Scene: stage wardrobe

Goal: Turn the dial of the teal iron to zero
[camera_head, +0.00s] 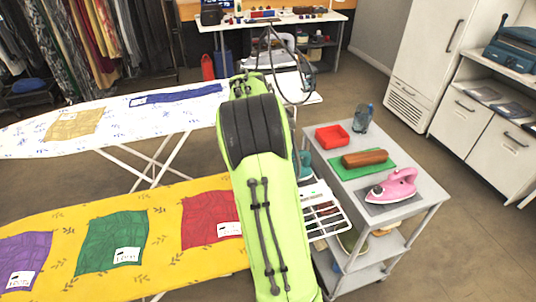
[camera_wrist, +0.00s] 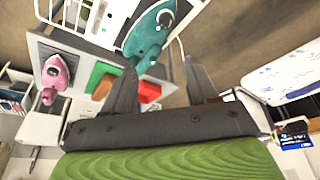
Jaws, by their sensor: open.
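The teal iron (camera_wrist: 150,32) is at the top middle of the wrist view, on a white surface. In the head view only a sliver of the teal iron (camera_head: 305,164) shows beside my green arm, which hides the rest. My gripper (camera_wrist: 160,66) is open and empty in the wrist view, its two dark fingers apart and pointing toward the iron. I cannot tell the gap between them. In the head view my gripper is hidden behind my arm.
A yellow ironing board (camera_head: 160,202) and a white one (camera_head: 115,125) lie left. Floor right of the cart is clear.

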